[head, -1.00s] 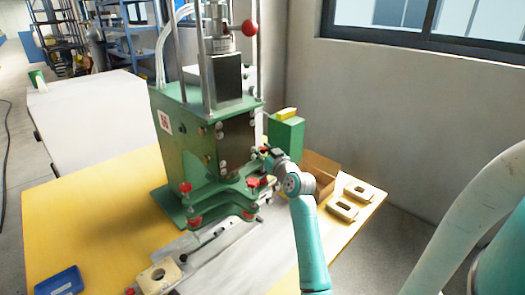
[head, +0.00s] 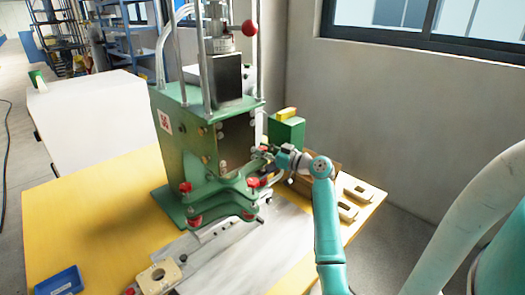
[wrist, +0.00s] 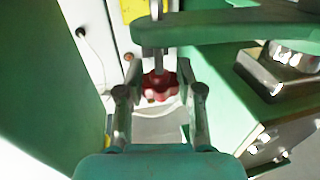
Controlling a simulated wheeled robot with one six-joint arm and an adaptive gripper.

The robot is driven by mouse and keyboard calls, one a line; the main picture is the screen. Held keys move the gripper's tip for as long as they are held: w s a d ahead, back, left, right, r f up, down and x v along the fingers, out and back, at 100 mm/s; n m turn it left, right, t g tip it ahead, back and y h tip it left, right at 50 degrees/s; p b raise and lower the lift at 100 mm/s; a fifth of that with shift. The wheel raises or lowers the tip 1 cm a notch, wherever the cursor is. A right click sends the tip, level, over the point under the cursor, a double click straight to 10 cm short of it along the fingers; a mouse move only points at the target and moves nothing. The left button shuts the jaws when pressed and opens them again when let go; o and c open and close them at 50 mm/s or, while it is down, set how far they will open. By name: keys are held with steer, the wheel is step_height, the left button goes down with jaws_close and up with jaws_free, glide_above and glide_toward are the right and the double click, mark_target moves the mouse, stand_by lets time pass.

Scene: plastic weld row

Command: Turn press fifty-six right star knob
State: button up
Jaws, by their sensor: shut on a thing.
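The green press (head: 190,140) stands on the yellow table, with a red and white label (head: 164,121) too small to read. Red star knobs sit on its lower green bracket, at the left (head: 185,187) and the right (head: 253,182). My gripper (head: 262,152) is at the bracket's right side, close to the press body. In the wrist view, a red star knob (wrist: 160,88) on a metal rod sits between the two fingers of my gripper (wrist: 158,76), which is shut on it.
A green box with a yellow top (head: 286,131) and a brown carton (head: 326,168) stand behind my gripper. Beige slotted blocks (head: 358,188) lie at the right. A blue tray (head: 60,282) is at the front left. The table's left part is clear.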

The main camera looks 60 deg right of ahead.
mark_target(262, 148)
steer(key=shift+n+y, duration=0.9)
steer(key=shift+y, duration=0.5)
steer(key=o, duration=1.2)
steer(key=shift+f, duration=0.1)
step_height(262, 148, up, 10)
steer(key=shift+r, duration=0.1)
